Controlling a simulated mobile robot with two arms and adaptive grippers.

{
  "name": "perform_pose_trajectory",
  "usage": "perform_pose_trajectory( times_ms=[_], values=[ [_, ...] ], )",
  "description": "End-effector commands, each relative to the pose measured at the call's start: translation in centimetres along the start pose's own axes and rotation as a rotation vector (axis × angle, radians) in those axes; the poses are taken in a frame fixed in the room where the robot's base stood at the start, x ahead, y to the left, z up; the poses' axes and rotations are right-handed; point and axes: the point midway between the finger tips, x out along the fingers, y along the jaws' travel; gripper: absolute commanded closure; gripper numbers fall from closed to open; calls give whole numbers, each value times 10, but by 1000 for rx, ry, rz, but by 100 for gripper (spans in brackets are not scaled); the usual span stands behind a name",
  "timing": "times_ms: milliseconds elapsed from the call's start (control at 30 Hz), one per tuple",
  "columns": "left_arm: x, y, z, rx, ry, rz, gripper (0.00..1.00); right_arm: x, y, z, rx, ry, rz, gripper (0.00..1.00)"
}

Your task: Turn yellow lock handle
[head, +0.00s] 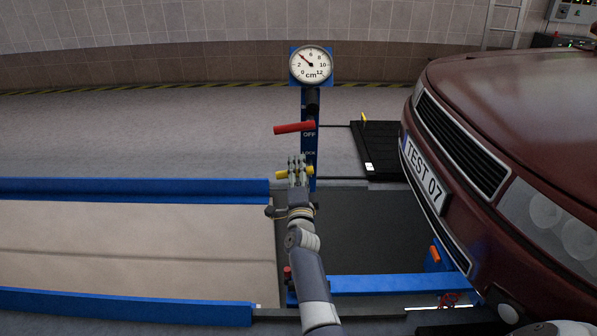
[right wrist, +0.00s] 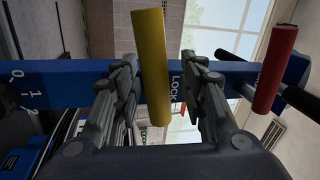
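The yellow lock handle (head: 281,174) sits on the blue post (head: 310,140), beside the word LOCK. It also shows in the right wrist view (right wrist: 152,70) as a yellow cylinder. My right gripper (head: 298,168) is at the post, in front of the handle's mount and partly covering it. In the right wrist view, the two fingers of my right gripper (right wrist: 163,78) are apart, with the handle between them. The handle looks closer to the left finger; a gap shows on the right. I cannot tell whether either finger touches it. My left gripper is not in view.
A red handle (head: 294,128) sticks out above, by the word OFF. A round cm gauge (head: 311,65) tops the post. Blue rails (head: 130,190) run to the left. A dark red car (head: 510,120) fills the right side. Open floor lies behind.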

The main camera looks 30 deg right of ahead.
Motion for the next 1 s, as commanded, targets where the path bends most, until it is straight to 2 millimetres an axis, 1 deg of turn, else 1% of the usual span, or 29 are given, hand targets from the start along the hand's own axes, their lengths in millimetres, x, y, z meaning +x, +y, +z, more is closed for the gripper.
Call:
perform_pose_trajectory(
  times_ms=[133, 267, 667, 833, 1000],
  values=[
    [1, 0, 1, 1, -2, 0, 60, -1, 2, 1, -26, -9, 3, 61],
    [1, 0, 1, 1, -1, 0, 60, -2, 6, 0, -135, -33, 3, 61],
    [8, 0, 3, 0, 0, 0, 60, -6, 24, -5, -736, -174, 4, 61],
    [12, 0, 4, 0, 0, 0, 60, -7, 28, -9, -1002, -233, 2, 61],
    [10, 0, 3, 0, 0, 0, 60, -7, 30, -17, -1287, -298, 2, 61]
  ],
)
